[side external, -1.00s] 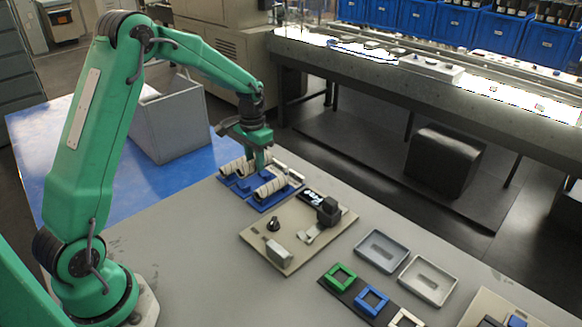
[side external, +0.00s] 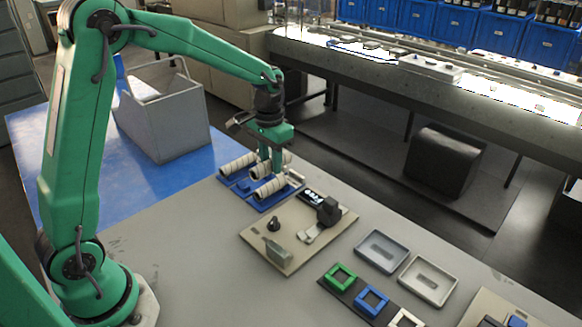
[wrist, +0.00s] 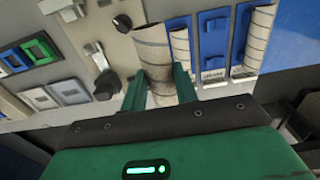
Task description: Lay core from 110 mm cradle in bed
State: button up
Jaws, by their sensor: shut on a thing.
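My gripper (side external: 271,168) points down over the blue cradles (side external: 228,182). In the wrist view its two green fingers (wrist: 160,90) are shut on a pale ribbed core (wrist: 152,48), one on each side. That core looks larger and nearer than the others; whether it touches the cradle I cannot tell. A second core (wrist: 180,52) lies beside it, and a third core (wrist: 260,38) lies farther right in a labelled cradle. A bare blue cradle strip (wrist: 213,38) shows between them. The beige fixture board (side external: 264,238) is beside the cradles; I cannot make out which part is the bed.
The board carries a black knob (side external: 273,224), a dark block (side external: 328,210) and a grey block (side external: 278,252). Grey trays (side external: 383,251) and coloured square frames (side external: 341,276) stand to the right. A grey bin (side external: 165,128) is behind. The table's front left is clear.

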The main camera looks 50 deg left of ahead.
dwell(0.4)
jog(key=s+d+f, duration=0.1)
jog(key=s+d, duration=0.1)
jog(key=d, duration=0.5)
jog(key=s+d+f, duration=0.2)
jog(key=d, duration=0.5)
jog(key=shift+f, duration=0.3)
jog(key=shift+d+f, duration=0.1)
jog(key=shift+f, duration=0.1)
jog(key=shift+f, duration=3.1)
jog(key=o, duration=1)
jog(key=shift+r, duration=0.1)
